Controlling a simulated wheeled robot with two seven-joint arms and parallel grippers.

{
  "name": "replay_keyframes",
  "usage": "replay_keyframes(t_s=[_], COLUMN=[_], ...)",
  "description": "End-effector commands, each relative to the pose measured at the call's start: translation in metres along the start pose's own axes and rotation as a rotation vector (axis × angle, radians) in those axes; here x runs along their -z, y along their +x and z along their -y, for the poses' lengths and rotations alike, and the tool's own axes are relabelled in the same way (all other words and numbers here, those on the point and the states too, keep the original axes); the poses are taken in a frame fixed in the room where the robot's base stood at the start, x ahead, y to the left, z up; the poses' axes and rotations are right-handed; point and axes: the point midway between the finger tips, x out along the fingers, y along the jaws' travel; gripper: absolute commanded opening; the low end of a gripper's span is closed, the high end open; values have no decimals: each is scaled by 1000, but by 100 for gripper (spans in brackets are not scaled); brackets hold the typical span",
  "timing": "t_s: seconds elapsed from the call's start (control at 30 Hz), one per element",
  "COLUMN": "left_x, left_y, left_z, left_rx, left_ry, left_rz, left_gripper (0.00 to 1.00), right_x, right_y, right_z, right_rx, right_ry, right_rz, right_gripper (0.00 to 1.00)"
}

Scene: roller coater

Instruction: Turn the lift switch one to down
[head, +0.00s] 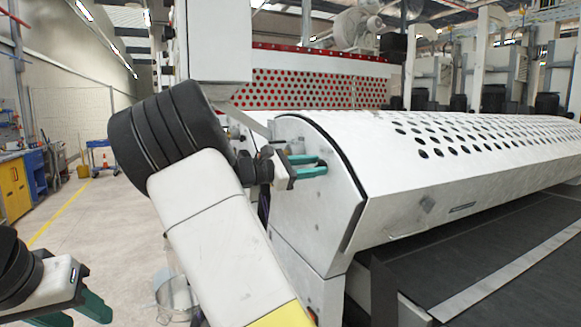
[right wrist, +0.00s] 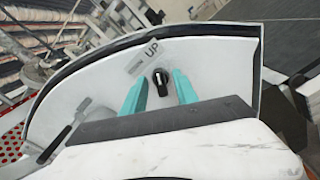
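The switch is a black rotary knob (right wrist: 160,80) on the white end panel (right wrist: 90,90), in the middle of the right wrist view. A label reading "UP" (right wrist: 151,51) is above it. My right gripper (right wrist: 160,90) is open, its teal fingers on either side of the knob with a visible gap to each.
The machine's perforated white cover (head: 450,140) runs to the right above a dark belt (head: 480,270). Open floor (head: 95,230) lies at left, with a clear bucket (head: 175,295) near the machine.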

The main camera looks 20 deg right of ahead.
Motion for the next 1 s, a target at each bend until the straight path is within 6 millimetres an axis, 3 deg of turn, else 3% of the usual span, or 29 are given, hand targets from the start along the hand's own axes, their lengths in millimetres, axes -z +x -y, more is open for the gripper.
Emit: replay_keyframes(t_s=[0.03, 0.2, 0.23, 0.67, 1.0], left_x=[0, 0, 0, 0, 0], left_y=[0, 0, 0, 0, 0], left_z=[0, 0, 0, 0, 0], left_rx=[0, 0, 0, 0, 0], left_ry=[0, 0, 0, 0, 0], left_rz=[0, 0, 0, 0, 0], left_gripper=[43, 43, 43, 43, 43], right_x=[0, 0, 0, 0, 0], right_y=[0, 0, 0, 0, 0], right_z=[0, 0, 0, 0, -1], right_rx=[0, 0, 0, 0, 1], right_ry=[0, 0, 0, -42, -269], right_rz=[0, 0, 0, 0, -1], right_gripper=[35, 2, 0, 0, 0])
